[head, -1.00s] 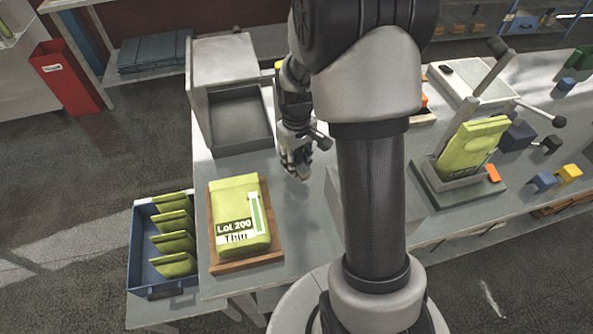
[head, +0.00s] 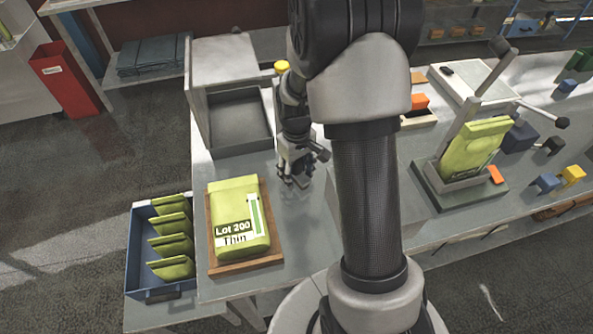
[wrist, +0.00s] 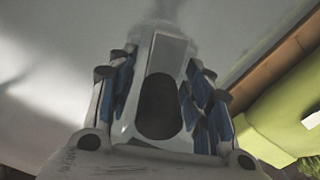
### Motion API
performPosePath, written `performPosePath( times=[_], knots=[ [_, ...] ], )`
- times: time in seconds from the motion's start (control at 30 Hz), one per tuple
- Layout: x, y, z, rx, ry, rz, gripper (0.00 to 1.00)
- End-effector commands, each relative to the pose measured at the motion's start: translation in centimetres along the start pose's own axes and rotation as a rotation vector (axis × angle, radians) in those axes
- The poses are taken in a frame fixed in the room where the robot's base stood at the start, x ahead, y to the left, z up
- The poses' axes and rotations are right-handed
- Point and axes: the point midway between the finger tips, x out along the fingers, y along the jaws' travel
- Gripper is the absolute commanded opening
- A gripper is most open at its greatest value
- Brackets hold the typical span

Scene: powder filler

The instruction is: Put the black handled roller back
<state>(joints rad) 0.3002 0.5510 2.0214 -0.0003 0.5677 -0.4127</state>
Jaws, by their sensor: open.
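I cannot pick out the black handled roller with certainty in either view. My gripper (head: 294,180) points down over the grey bench, right of the green pouch marked Lot 200 Thin (head: 238,222) on its wooden board (head: 279,256). In the wrist view my gripper (wrist: 160,66) has its blue-padded fingers apart. A pale piece with a dark oval shows between them; I cannot tell whether it is part of the gripper. The grey bench top lies beyond, and the pouch and board edge show at the right. My arm hides the middle of the bench.
A blue crate (head: 135,250) with several green pouches stands left of the board. A grey open-fronted box (head: 225,60) stands behind. At the right is a lever stand (head: 425,185) with a green pouch (head: 470,150), with small coloured blocks beyond. The bench right of the board is clear.

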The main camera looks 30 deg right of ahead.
Motion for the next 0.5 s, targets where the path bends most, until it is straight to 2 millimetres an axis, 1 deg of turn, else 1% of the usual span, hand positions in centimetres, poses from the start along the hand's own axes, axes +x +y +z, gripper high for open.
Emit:
performPosePath(
  times=[0.17,0.27,0.37,0.5],
  knots=[
    [0.0,0.0,0.0,0.000,0.000,0.000,0.46],
    [-0.4,0.0,0.0,0.000,0.000,0.000,0.46],
    [-1.5,0.0,-0.1,0.000,0.002,0.001,0.46],
    [-4.3,0.1,-0.1,0.000,0.005,0.002,0.46]
  ],
)
